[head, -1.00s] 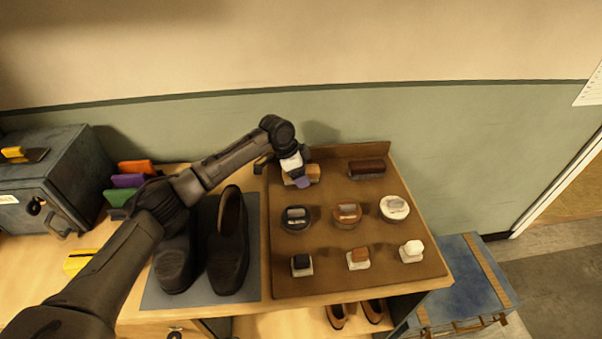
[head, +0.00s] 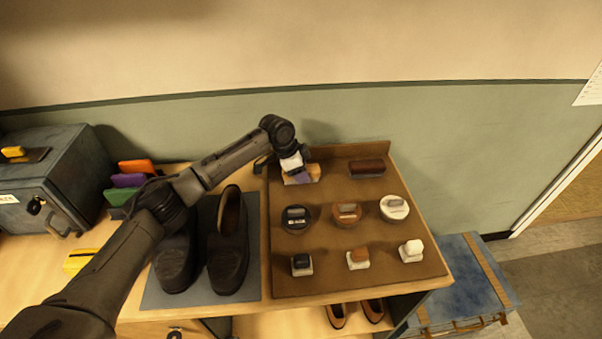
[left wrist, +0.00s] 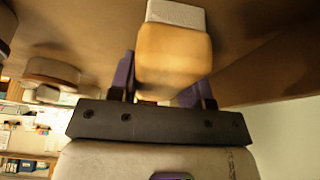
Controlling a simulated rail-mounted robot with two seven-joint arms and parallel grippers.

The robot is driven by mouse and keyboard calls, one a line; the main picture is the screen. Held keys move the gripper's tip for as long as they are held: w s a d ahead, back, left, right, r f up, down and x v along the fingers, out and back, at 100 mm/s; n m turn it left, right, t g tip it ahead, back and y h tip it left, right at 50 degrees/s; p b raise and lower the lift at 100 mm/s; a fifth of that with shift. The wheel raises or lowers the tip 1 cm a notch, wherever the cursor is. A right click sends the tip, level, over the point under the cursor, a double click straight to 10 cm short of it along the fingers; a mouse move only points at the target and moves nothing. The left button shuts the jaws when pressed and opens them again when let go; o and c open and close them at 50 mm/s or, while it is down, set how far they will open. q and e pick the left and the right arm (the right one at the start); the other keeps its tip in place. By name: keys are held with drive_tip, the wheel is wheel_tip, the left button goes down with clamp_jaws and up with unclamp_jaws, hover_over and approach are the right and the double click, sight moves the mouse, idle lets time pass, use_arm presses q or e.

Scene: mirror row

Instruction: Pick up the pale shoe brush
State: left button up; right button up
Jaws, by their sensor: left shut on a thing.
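The pale shoe brush (head: 313,171) is at the back left of the brown display board, mostly hidden by my left gripper (head: 299,175) in the head view. In the left wrist view the pale wooden brush (left wrist: 173,55) shows large, with a light grey part at its far end. The purple fingers of my left gripper (left wrist: 158,90) stand on either side of it and are shut on it. The brush appears to be still at the board. My right gripper is not in view.
A dark brown brush (head: 367,168) lies to the right on the brown board (head: 340,284). Several round tins, such as the white-lidded one (head: 394,207), and small bottles stand nearer. Black shoes (head: 229,240) stand on a grey mat left of the board.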

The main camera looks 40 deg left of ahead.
use_arm(q)
drive_tip(key=shift+r+b, duration=0.15)
drive_tip(key=shift+b, duration=0.55)
wheel_tip(320, 180, up, 5)
drive_tip(key=shift+f+p, duration=0.1)
drive_tip(key=shift+p, duration=0.2)
drive_tip(key=s+d+r, duration=0.6)
drive_tip(key=s+d, duration=0.2)
drive_tip(key=shift+d+r, duration=0.2)
drive_tip(key=shift+r, duration=0.05)
